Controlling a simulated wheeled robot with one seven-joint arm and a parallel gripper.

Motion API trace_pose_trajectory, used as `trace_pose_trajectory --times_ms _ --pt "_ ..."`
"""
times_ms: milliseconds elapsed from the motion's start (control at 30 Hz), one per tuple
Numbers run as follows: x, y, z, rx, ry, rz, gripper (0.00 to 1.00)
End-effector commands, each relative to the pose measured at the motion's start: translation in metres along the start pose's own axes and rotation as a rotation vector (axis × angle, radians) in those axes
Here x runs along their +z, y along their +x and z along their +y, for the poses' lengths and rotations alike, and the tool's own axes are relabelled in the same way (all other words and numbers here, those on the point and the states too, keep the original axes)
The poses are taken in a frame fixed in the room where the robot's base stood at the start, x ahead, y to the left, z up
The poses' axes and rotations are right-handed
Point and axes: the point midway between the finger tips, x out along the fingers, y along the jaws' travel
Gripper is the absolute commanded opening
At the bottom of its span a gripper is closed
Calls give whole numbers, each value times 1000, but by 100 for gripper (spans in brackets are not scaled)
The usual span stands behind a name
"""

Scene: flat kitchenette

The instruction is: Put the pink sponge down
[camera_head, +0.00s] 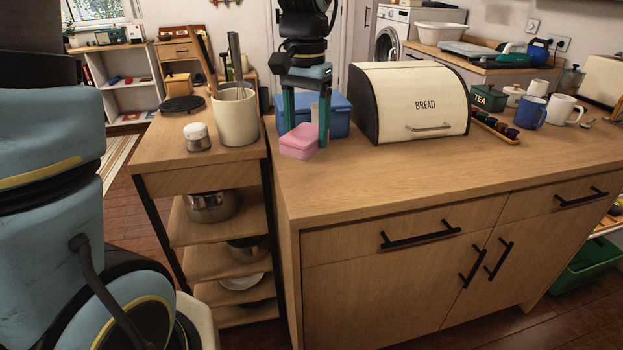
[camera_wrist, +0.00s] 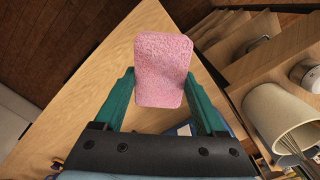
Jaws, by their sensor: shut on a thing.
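The pink sponge (camera_head: 299,140) is a small block at the left end of the wooden counter (camera_head: 350,185), in front of a blue box (camera_head: 337,113). My gripper (camera_head: 305,143) points down with its green fingers on both sides of the sponge. In the wrist view the sponge (camera_wrist: 164,70) sits between the fingers of my gripper (camera_wrist: 162,92), and its speckled face fills the gap. The gripper is shut on it. The sponge is at or just above the counter top; I cannot tell whether it touches.
A bread bin (camera_head: 412,102) stands right of my gripper. On the lower shelf unit to the left are a utensil crock (camera_head: 236,118) and a small jar (camera_head: 197,137). Mugs (camera_head: 531,112) stand farther right. The counter's front part is clear.

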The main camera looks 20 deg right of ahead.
Motion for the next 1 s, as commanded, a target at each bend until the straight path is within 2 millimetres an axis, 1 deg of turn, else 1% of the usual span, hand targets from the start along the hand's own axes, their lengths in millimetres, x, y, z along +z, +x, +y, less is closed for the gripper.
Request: trace_pose_trajectory --times_ms 67,200,300,467,600,667,767,1000 --pt "2 7 3 0 8 -6 21" --pt "2 33 3 0 8 -9 21" --pt "2 48 3 0 8 -8 21" --pt "2 63 3 -1 8 -5 21" --pt "2 83 3 0 8 -6 21" --pt "2 90 3 0 7 -6 21" --pt "2 95 2 -1 6 -3 21" --pt "1 96 2 -1 6 -2 21"
